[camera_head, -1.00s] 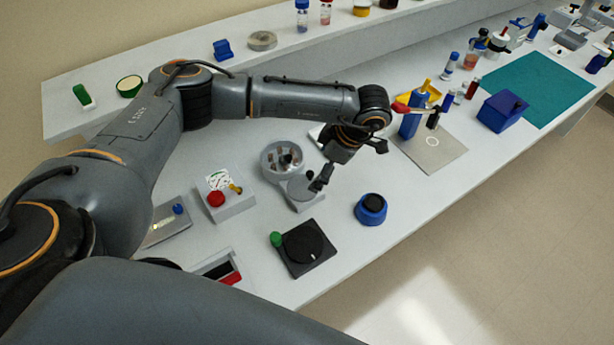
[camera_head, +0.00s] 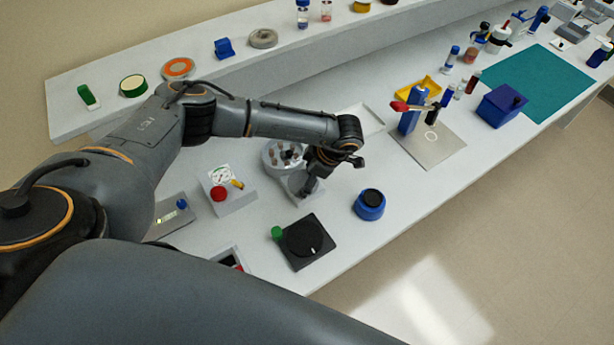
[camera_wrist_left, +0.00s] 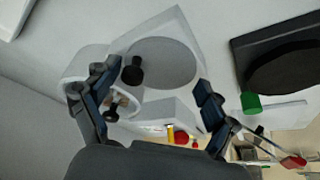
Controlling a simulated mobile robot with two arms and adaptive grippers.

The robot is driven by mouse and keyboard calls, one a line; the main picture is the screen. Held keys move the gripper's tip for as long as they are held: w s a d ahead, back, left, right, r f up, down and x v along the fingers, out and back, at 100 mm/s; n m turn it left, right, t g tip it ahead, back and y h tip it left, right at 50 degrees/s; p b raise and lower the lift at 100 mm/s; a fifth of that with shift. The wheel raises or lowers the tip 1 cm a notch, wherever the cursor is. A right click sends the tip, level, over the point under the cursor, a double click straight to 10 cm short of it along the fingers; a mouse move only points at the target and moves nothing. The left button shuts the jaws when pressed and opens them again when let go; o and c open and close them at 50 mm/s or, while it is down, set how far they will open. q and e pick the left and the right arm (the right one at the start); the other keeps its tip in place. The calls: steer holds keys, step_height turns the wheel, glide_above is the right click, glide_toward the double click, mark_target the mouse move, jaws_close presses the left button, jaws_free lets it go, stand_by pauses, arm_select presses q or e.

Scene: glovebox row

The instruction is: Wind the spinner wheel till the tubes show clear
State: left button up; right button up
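The spinner is a round grey drum (camera_head: 272,150) with several brownish tubes standing in its top. A flat grey wheel on a pale block joins its near side, mostly hidden by my gripper in the head view. In the left wrist view the grey wheel (camera_wrist_left: 165,64) shows plainly with a black knob (camera_wrist_left: 132,70) near its left edge. My left gripper (camera_head: 308,190) is over the wheel, pointing down. In the wrist view its fingers (camera_wrist_left: 155,80) are spread and empty, with the knob close to the left finger; contact cannot be told. The tubes' contents are too small to read.
A gauge box (camera_head: 232,198) with a red button stands left of the spinner. A black square unit (camera_head: 306,243) with a green knob lies in front. A blue round jar (camera_head: 370,205) stands to the right, near the table's front edge. Bare tabletop lies between them.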

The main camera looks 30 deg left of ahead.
arm_select(q)
steer(key=c, duration=0.7)
steer(key=shift+s+f, duration=0.1)
arm_select(e)
steer(key=shift+w+d, duration=0.35)
steer(key=shift+w, duration=0.05)
arm_select(q)
steer(key=shift+d+f, duration=0.1)
arm_select(e)
steer(key=shift+f, duration=0.15)
